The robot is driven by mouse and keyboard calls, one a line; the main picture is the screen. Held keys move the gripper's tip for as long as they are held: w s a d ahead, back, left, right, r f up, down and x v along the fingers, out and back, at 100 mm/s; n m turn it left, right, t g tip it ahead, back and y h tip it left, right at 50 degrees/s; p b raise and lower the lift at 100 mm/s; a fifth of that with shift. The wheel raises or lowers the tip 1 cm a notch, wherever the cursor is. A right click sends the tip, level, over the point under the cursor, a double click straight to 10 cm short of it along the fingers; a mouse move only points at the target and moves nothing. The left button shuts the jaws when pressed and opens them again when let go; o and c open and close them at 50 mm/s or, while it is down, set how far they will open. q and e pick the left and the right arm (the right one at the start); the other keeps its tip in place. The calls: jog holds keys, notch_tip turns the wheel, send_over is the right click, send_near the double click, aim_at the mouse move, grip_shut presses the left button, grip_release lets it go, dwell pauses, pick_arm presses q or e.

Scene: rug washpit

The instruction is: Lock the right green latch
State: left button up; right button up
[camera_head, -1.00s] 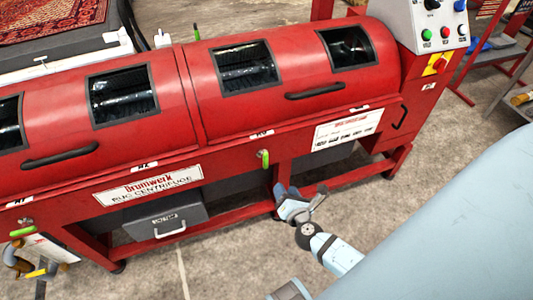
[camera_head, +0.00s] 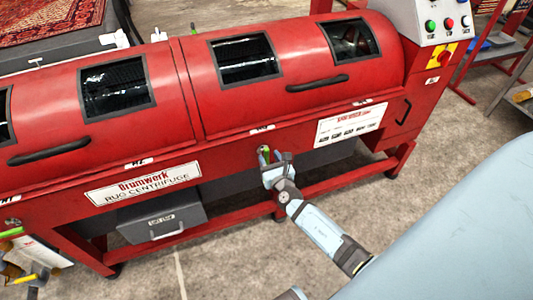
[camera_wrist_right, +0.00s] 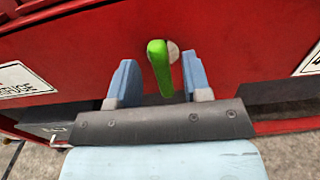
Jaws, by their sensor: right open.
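The right green latch (camera_head: 265,153) is on the red front beam of the rug centrifuge, below its rounded drum cover. In the right wrist view the green latch handle (camera_wrist_right: 158,66) hangs down, nearly upright, from a round pale pivot. My right gripper (camera_head: 273,164) is at the latch, partly covering it in the head view. Its blue-grey fingers are open in the right wrist view (camera_wrist_right: 160,80), one on each side of the handle, with visible gaps. Another green latch (camera_head: 12,232) lies nearly level at the far left.
The red centrifuge (camera_head: 225,155) has black bar handles on its covers and a grey drawer box (camera_head: 160,218) beneath. A control panel (camera_head: 440,22) with coloured buttons stands at the right end. Clear concrete floor (camera_head: 225,255) lies in front.

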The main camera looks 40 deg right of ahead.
jog(key=shift+x, duration=1.45)
jog(key=shift+c, duration=0.4)
grip_shut()
